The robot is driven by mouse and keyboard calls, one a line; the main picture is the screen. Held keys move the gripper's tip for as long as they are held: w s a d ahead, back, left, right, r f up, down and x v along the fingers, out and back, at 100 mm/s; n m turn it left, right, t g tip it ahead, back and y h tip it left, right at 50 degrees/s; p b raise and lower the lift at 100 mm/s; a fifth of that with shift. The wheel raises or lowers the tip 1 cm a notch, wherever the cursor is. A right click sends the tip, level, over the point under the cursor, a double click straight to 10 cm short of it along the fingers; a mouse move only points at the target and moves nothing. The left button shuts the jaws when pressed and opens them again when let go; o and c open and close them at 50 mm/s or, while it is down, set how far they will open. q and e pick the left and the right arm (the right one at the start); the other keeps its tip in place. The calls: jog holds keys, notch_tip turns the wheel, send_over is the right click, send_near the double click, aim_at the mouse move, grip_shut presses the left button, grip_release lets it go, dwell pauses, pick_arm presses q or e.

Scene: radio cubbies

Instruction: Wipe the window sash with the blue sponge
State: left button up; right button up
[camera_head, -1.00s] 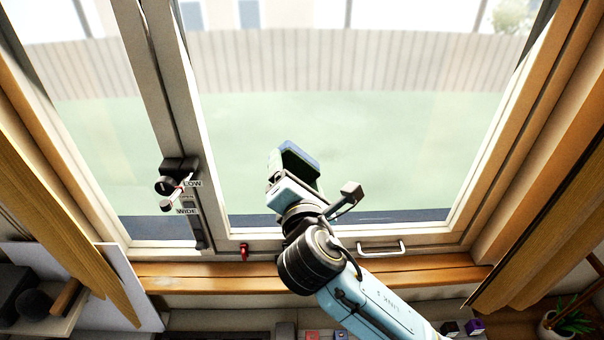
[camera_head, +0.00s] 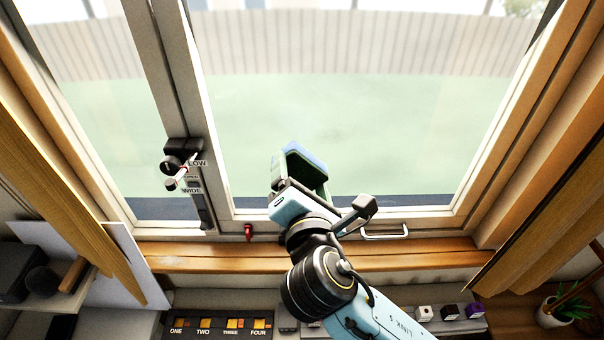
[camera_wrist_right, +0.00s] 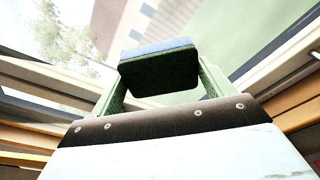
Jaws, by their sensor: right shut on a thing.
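The window sash (camera_head: 214,120) is a pale frame around a large glass pane, with a metal handle (camera_head: 385,233) on its bottom rail. My right gripper (camera_head: 300,178) is in front of the lower part of the pane. It is shut on the blue sponge (camera_head: 306,155), which has a blue layer and a dark green layer. In the right wrist view the sponge (camera_wrist_right: 158,66) sits between the two green fingers. I cannot tell whether the sponge touches the glass. My left gripper is not in view.
A dark latch with LOW and WIDE labels (camera_head: 190,172) is on the left post. A red peg (camera_head: 248,232) is on the bottom rail. Below the wooden sill (camera_head: 220,258) are a panel labelled ONE to FOUR (camera_head: 217,324) and small cubes. A potted plant (camera_head: 553,313) stands at right.

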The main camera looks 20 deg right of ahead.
jog(key=shift+v, duration=1.55)
jog(key=shift+a+f, duration=0.1)
jog(key=shift+f, duration=0.05)
jog(key=shift+f, duration=0.1)
